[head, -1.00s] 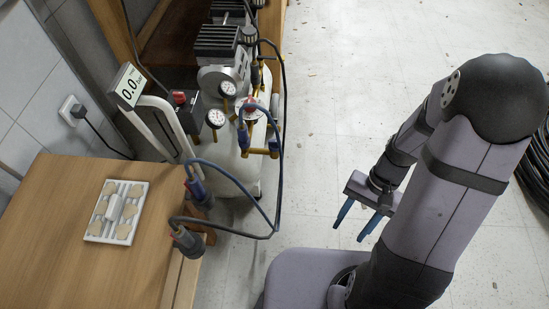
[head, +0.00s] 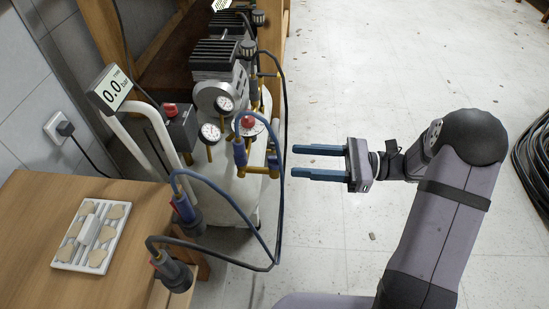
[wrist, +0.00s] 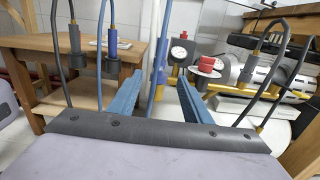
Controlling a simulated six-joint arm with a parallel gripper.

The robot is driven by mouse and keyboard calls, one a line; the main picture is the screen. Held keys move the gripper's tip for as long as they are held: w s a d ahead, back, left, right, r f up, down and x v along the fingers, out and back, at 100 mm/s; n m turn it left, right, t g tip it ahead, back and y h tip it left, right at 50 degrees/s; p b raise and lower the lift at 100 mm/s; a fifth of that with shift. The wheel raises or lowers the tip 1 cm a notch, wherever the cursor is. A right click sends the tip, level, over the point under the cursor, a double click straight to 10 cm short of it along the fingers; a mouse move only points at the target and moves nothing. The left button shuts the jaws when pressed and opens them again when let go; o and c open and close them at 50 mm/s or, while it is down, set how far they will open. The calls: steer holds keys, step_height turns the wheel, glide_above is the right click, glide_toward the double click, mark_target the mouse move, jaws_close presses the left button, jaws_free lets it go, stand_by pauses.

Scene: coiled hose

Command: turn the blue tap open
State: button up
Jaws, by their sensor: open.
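My gripper (head: 294,161) is open and empty, its two blue fingers pointing left at the brass manifold (head: 258,170) on the compressor. The fingertips look just right of the manifold, with a dark hose between; the exact gap is unclear. Two blue fittings stand on the manifold, a left one (head: 240,153) and a right one (head: 273,161); I cannot tell which is the tap, or see a clear handle. In the wrist view the open fingers (wrist: 160,80) frame a vertical blue hose (wrist: 161,45).
A red knob (head: 248,122) and pressure gauges (head: 210,133) sit by the manifold. A blue hose (head: 228,195) and a dark hose (head: 282,110) loop near it. The wooden bench (head: 130,235) bears a white tray (head: 61,250).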

mark_target(275, 157)
steer(key=shift+a+f+b, duration=0.15)
steer(key=shift+a+b, duration=1.05)
steer(key=shift+a, duration=2.5)
steer(key=c, duration=1.1)
steer(key=shift+o, duration=0.2)
